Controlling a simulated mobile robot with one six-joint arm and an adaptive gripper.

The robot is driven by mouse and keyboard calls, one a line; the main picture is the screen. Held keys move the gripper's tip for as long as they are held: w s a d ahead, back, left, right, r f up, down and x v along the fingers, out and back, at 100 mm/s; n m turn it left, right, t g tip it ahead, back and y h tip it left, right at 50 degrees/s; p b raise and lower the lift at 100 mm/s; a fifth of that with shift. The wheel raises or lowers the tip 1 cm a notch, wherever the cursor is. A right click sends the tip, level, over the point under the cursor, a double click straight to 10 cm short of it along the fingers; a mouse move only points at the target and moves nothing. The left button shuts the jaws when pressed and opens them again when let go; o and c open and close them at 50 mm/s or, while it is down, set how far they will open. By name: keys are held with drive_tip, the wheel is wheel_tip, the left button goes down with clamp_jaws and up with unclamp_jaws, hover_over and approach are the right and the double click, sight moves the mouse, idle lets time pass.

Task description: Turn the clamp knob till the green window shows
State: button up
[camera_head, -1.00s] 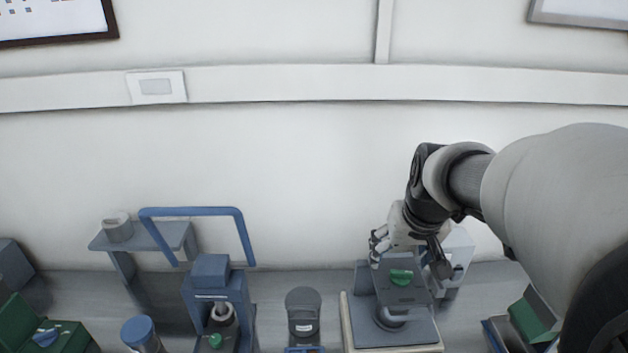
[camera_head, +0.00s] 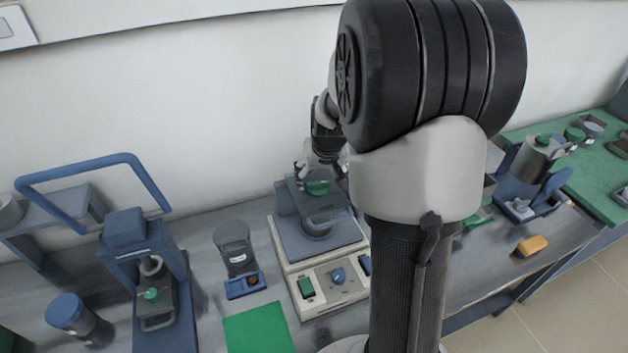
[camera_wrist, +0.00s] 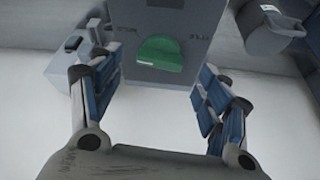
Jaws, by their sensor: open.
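A green knob (camera_head: 317,187) sits on the grey upright plate (camera_head: 297,200) of a device on the bench. In the wrist view the same green knob (camera_wrist: 161,55) appears near the top centre, on the grey plate (camera_wrist: 160,20) with small dark marks either side. My gripper (camera_head: 322,166) is close to the plate, just above the knob in the body view. In the wrist view my gripper (camera_wrist: 155,75) is open and empty. The knob shows in the gap between the fingers, and I cannot tell how far ahead it is. I cannot make out a separate green window.
A yellow block (camera_head: 531,246) lies to the right. My arm hides part of the bench.

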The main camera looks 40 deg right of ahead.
sight(318, 184)
drive_tip(key=shift+x, duration=1.8)
drive_tip(key=shift+c, duration=0.5)
drive_tip(key=c, duration=1)
